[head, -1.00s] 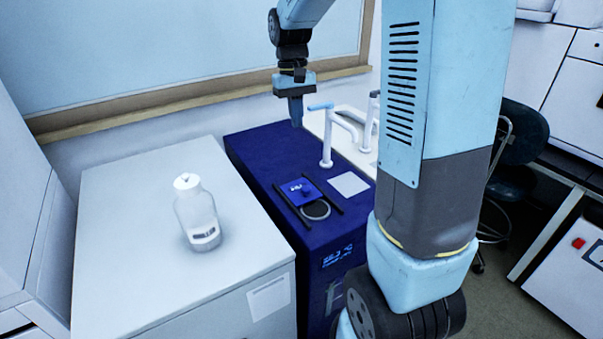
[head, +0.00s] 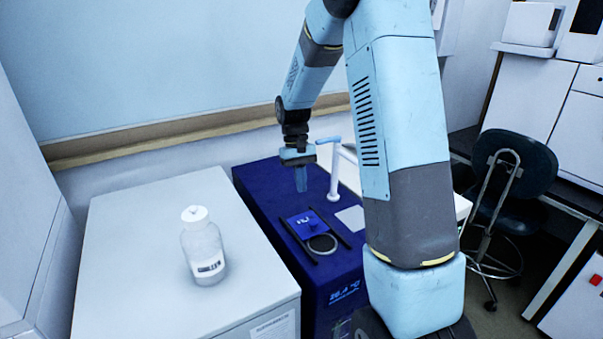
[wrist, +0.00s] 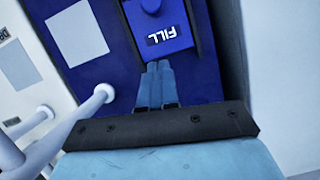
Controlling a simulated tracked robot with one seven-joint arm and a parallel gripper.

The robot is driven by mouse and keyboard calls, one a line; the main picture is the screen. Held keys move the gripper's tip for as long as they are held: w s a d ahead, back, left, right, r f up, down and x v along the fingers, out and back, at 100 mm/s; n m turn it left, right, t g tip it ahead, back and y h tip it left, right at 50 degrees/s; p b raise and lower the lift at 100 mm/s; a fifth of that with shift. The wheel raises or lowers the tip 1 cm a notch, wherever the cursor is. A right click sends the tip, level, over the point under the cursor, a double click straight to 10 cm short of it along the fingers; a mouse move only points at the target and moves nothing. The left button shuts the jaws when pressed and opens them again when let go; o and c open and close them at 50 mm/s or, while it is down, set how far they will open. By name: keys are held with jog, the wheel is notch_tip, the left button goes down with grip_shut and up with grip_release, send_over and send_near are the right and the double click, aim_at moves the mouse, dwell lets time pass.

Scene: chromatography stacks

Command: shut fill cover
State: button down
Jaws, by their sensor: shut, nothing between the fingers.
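The fill cover (head: 299,222) is a small blue sliding plate with a knob, set between two dark rails on top of the dark blue unit (head: 262,182). A round dark fill opening (head: 322,244) shows uncovered in front of it. In the wrist view the cover (wrist: 172,15) carries the word FILL, and its knob (wrist: 151,5) is cut by the top edge. My gripper (head: 302,190) points down above the unit, behind the cover. In the wrist view my gripper (wrist: 158,66) has its fingers together and empty, close to the cover's labelled edge. Contact cannot be told.
A clear bottle with a white cap (head: 203,247) stands on the white cabinet (head: 130,260) at left. A white tap (head: 347,180) rises right of my gripper. A pale square (head: 351,217) lies right of the rails. A dark chair (head: 510,165) stands at right.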

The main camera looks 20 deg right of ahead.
aim_at(306, 220)
jog(key=x, duration=0.4)
jog(key=shift+s+f, duration=0.15)
jog(key=shift+f, duration=0.25)
jog(key=s, duration=0.3)
jog(key=shift+f, duration=0.15)
jog(key=shift+s+d, duration=0.1)
jog(key=shift+s, duration=0.35)
